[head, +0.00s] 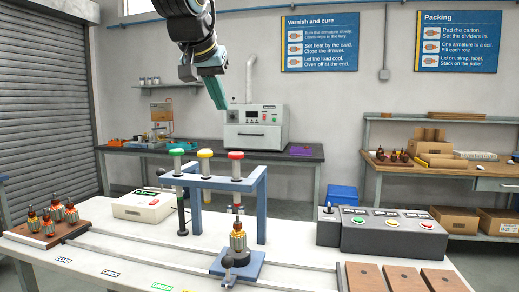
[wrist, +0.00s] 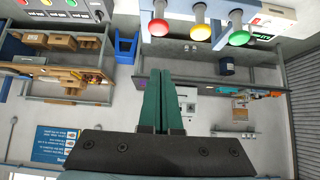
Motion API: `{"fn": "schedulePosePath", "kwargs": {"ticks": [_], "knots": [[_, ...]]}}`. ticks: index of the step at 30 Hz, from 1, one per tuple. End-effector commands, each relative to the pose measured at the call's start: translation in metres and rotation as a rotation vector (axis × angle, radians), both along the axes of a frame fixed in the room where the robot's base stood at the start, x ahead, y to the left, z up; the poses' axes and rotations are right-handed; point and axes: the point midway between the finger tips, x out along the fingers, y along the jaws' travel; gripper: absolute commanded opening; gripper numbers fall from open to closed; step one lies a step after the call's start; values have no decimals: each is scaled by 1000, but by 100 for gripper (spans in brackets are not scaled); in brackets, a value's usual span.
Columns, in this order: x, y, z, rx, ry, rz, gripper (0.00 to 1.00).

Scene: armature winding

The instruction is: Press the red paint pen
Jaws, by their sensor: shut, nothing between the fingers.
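The red paint pen (head: 236,156) stands upright in a blue frame (head: 260,205), at the right of a row with a yellow pen (head: 205,154) and a green pen (head: 176,153). Its lower end is above a copper-wound armature (head: 238,238) in a blue fixture (head: 232,264). My gripper (head: 220,106) has green fingers, closed together and empty. It is high above the frame, apart from the pens. In the wrist view my gripper (wrist: 168,75) points away from me, and the red pen (wrist: 161,24) is near the top edge, beyond the fingertips.
A grey control box (head: 385,235) with colored buttons stands right of the frame. A white device (head: 145,205) is on the left. Several armatures sit on a wooden board (head: 48,235). Wooden blocks (head: 375,280) lie at front right. The air around the gripper is free.

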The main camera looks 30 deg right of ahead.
Motion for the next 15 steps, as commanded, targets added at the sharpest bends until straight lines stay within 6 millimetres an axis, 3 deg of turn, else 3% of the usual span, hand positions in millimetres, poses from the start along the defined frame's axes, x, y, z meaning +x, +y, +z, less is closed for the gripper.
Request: {"fn": "schedulePosePath", "kwargs": {"ticks": [15], "knots": [[1, -5, 0, -5, -4, -6, 0]]}}
